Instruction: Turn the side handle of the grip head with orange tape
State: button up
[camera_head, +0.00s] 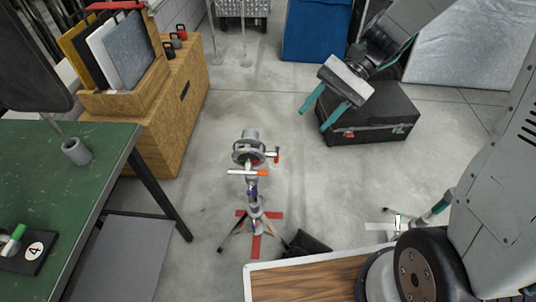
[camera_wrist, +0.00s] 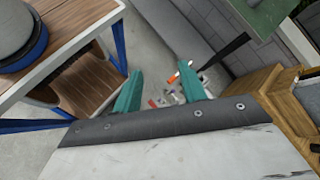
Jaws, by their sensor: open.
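The grip head (camera_head: 249,150) is a grey round clamp on top of a small tripod stand (camera_head: 254,200) in the middle of the floor. A handle with a white bar and an orange end (camera_head: 262,173) sticks out below the head. Another orange-red tip (camera_head: 277,155) shows at the head's right side. My gripper (camera_head: 314,118), with teal fingers, is open and empty, up and to the right of the head in the picture, apart from it.
Red tape (camera_head: 257,227) marks the floor under the stand. A green table (camera_head: 100,150) and plywood box (camera_head: 165,120) stand left, a black case (camera_head: 370,125) behind right. A wood-topped cart (camera_head: 300,285) and a second stand (camera_head: 397,222) are at front right.

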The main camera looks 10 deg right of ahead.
jog(key=w+a+f+m+t+y, duration=0.2)
jog(key=w+f+m+y, duration=0.6)
jog(key=f, duration=0.6)
jog(key=m+t, duration=0.5)
jog(key=m, duration=0.1)
send_near(277, 155)
jog(key=w+a+f, duration=0.1)
jog(key=a, duration=0.4)
jog(key=shift+y, duration=0.3)
jog(key=a, duration=0.5)
jog(key=w+a, duration=0.1)
jog(key=a, duration=0.1)
jog(key=shift+a+f, duration=0.1)
jog(key=shift+a, duration=0.2)
jog(key=shift+c, duration=0.2)
grip_shut()
